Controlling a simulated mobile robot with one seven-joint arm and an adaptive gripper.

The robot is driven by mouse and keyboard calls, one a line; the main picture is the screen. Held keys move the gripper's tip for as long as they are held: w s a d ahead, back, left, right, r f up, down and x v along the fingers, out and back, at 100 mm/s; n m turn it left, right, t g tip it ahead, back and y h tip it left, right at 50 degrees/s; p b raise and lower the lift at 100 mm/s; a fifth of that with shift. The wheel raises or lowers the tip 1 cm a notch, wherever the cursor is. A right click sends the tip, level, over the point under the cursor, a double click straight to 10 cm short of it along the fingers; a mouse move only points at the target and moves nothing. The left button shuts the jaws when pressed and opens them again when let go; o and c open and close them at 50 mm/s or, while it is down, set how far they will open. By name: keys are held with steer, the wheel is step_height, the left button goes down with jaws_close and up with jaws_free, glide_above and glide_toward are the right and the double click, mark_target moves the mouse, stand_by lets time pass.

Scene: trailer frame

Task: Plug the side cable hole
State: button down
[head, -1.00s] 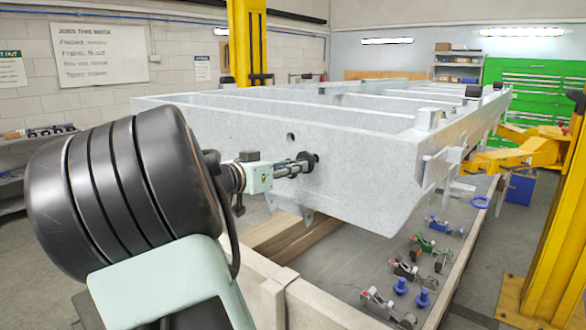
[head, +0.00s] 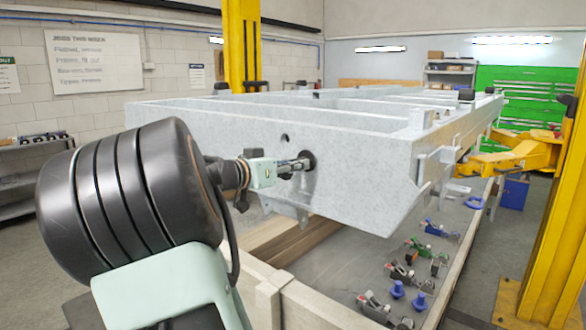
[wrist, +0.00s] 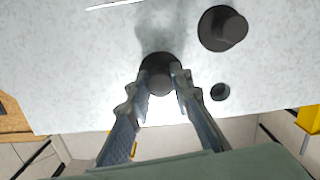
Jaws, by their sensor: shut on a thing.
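My gripper (head: 296,165) is shut on a black round plug (head: 308,160) at the pale grey trailer frame's end wall (head: 350,185). In the wrist view the fingers (wrist: 160,82) grip the stem of the plug (wrist: 155,61), its wide flange facing the wall. I cannot tell whether the flange touches the wall or whether a hole lies behind it. An open dark round hole (head: 285,138) shows up and left of the held plug; it is also right of the plug in the wrist view (wrist: 220,92). Another black plug-like piece (wrist: 222,28) sits on the wall at upper right there.
Several clamps and small tools (head: 400,272) and blue knobs (head: 397,289) lie on the low surface below the frame. A yellow lift post (head: 555,190) stands at right. A wooden beam (head: 285,240) lies under the frame.

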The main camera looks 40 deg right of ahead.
steer(key=shift+d+r, duration=0.1)
steer(key=shift+d, duration=0.35)
steer(key=c, duration=1.7)
jaws_free()
steer(key=shift+d, duration=0.2)
steer(key=shift+o, duration=0.2)
steer(key=shift+w+a, duration=0.1)
steer(key=a+r, duration=0.1)
steer(key=a, duration=1.1)
steer(key=shift+s+r, duration=0.15)
steer(key=shift+s, duration=0.3)
steer(key=shift+d, duration=0.1)
